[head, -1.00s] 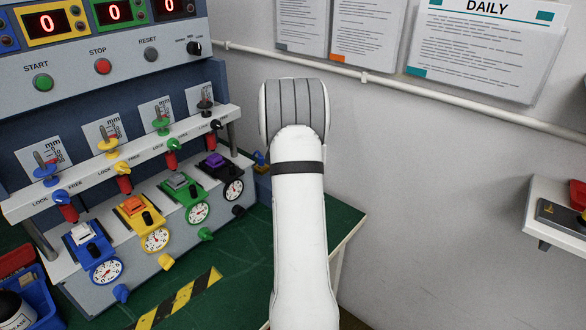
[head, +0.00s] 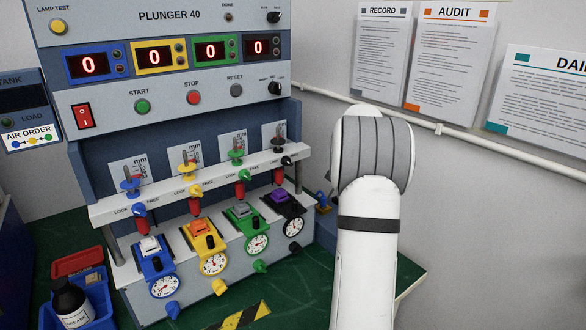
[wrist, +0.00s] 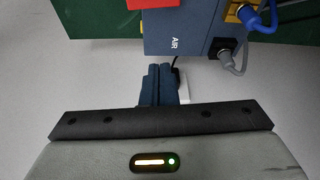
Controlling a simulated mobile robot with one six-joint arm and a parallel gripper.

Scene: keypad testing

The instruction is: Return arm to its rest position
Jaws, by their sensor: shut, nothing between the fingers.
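My white arm rises on the right of the head view, in front of the wall and beside the keypad test machine (head: 165,60). My gripper (wrist: 161,70) shows only in the wrist view. Its two dark blue fingers are together with nothing between them. In that view they point toward a blue-grey box face marked AIR (wrist: 178,25), with a gap that I cannot judge. In the head view my gripper is hidden behind the arm. The machine's counters all show 0.
The machine stands on a green bench (head: 400,280). A blue bin (head: 85,295) with a dark bottle (head: 70,302) and a red tray (head: 78,262) sit at its left. Blue and grey plugs with cables (wrist: 235,45) are at the upper right of the wrist view. Posters hang on the wall.

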